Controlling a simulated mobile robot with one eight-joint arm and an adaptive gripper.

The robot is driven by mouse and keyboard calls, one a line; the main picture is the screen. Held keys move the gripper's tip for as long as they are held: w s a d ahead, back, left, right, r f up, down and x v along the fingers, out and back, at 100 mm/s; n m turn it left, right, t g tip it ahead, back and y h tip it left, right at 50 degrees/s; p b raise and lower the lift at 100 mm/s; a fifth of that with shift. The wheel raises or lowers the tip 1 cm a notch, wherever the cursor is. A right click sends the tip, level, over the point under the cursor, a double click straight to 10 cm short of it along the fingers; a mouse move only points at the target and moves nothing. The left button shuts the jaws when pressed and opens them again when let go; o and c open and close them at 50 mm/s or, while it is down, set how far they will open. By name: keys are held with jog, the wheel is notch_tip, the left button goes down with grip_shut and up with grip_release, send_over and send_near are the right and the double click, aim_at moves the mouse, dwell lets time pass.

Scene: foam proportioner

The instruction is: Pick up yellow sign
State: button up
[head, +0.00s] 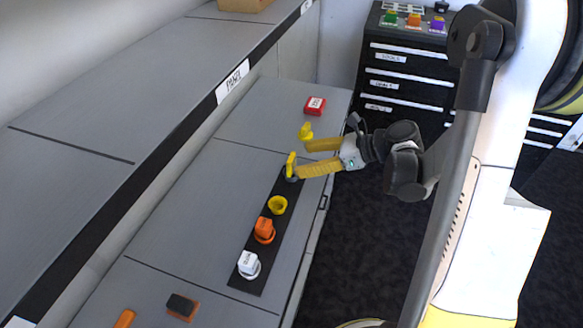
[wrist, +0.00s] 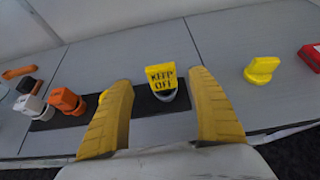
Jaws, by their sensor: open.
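The yellow sign (wrist: 160,76) reads "KEEP OFF" and stands upright on a round grey base on the dark strip in the wrist view. It lies straight ahead, between my two yellow fingers in the picture. In the head view the sign (head: 291,163) is at the far end of the strip, close to the tip of my nearer finger; I cannot tell whether they touch. My gripper (head: 303,158) is open and empty. A second yellow piece (wrist: 262,68) stands to the right in the wrist view, and in the head view (head: 306,131) near my other fingertip.
The dark strip (head: 262,224) also carries a yellow ring (head: 277,206), an orange piece (head: 264,230) and a white piece (head: 248,264). A red block (head: 315,105) sits farther along the grey bench. A raised ledge (head: 120,110) runs along the left. Black drawers (head: 405,85) stand beyond.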

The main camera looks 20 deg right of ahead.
aim_at(294, 161)
jog(key=b+x, duration=0.2)
jog(key=x, duration=0.3)
jog(key=shift+w+d+f, duration=0.1)
jog(key=shift+f, duration=0.1)
jog(key=shift+r, duration=0.1)
jog(key=c, duration=1.1)
jog(key=shift+c, duration=0.2)
jog(key=shift+r, duration=0.1)
jog(key=r+p, duration=0.1)
jog(key=r, duration=0.1)
jog(key=r+p, duration=0.1)
jog(key=r, duration=0.1)
jog(key=shift+d+r+p, duration=0.2)
jog(key=shift+r+p, duration=0.15)
jog(key=shift+p, duration=0.05)
jog(key=s+d+r+p, duration=0.2)
jog(key=d+r+p, duration=0.5)
jog(key=d+r, duration=0.4)
jog(key=shift+s, duration=0.25)
